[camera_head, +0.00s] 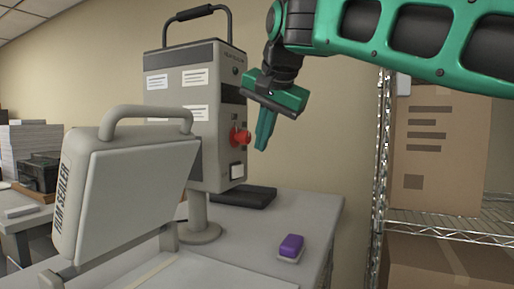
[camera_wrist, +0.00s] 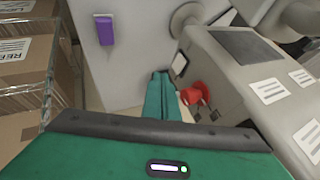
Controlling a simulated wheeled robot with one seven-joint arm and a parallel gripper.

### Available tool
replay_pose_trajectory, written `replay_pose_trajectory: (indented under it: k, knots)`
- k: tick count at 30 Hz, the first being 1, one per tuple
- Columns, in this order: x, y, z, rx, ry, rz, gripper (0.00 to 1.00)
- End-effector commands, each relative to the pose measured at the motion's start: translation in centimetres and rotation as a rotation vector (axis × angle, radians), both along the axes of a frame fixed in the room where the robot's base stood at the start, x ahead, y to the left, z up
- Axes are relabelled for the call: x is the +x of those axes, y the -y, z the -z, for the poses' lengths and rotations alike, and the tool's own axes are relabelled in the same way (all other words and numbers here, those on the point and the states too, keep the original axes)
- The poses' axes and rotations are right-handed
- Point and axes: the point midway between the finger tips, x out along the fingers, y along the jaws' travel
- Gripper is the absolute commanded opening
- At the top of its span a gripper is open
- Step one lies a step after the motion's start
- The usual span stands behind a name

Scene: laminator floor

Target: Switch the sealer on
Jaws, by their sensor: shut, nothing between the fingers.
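The sealer is a grey machine marked "FILM SEALER", with a raised lid (camera_head: 122,195) on the left and a tall control housing (camera_head: 205,115) behind it. A red knob or button (camera_head: 240,138) sticks out of the housing's right side, above a small white switch or plate (camera_head: 237,171). My gripper (camera_head: 262,146) is shut and empty, pointing down just right of the red knob, with a small gap apparent. In the wrist view, the fingers (camera_wrist: 160,98) are together beside the red knob (camera_wrist: 195,95), and the white plate (camera_wrist: 179,64) lies beyond it.
A purple block on a pale base (camera_head: 290,247) sits on the grey table at right; it also shows in the wrist view (camera_wrist: 105,30). A black flat item (camera_head: 243,196) lies behind the housing. A wire rack with cardboard boxes (camera_head: 437,150) stands at right.

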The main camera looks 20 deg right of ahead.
Motion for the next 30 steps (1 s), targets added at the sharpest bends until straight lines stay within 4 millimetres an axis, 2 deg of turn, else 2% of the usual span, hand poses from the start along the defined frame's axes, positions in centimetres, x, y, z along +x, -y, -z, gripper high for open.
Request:
replay_pose_trajectory:
  k: [23,30]
  knots:
    - [0.6,0.9,0.1,0.0,0.001,0.033,0.0]
    - [1.8,0.9,1.9,-0.002,-0.001,0.032,0.0]
